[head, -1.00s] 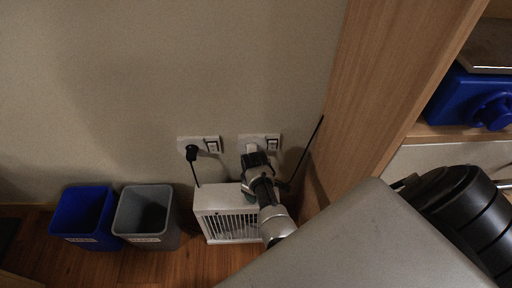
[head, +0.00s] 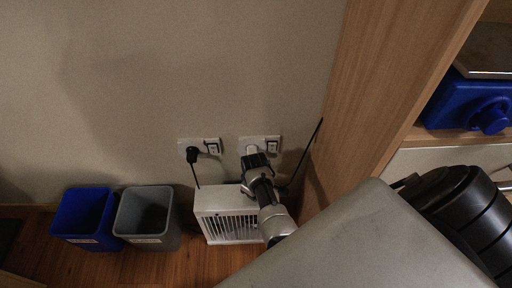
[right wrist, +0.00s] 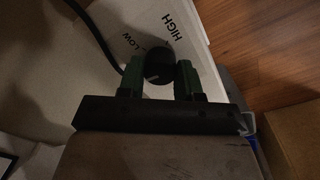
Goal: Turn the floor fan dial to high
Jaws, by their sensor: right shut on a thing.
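The white floor fan (head: 222,199) stands on the floor against the wall, its front grille facing out. My right gripper (head: 257,166) is over the fan's right part in the head view, where the arm hides the dial. In the right wrist view, the dark round dial (right wrist: 160,65) sits on the fan's white top (right wrist: 140,22). The green fingers of my right gripper (right wrist: 160,80) are on either side of the dial and shut on it. The printed words HIGH and LOW show just beyond the dial. The dial's pointer is too dark to read. My left gripper is out of view.
A blue bin (head: 85,217) and a grey bin (head: 146,215) stand left of the fan. Two wall sockets (head: 207,147) are above it, with a black plug (head: 191,154) and cords. A wooden panel (head: 362,100) rises close on the right.

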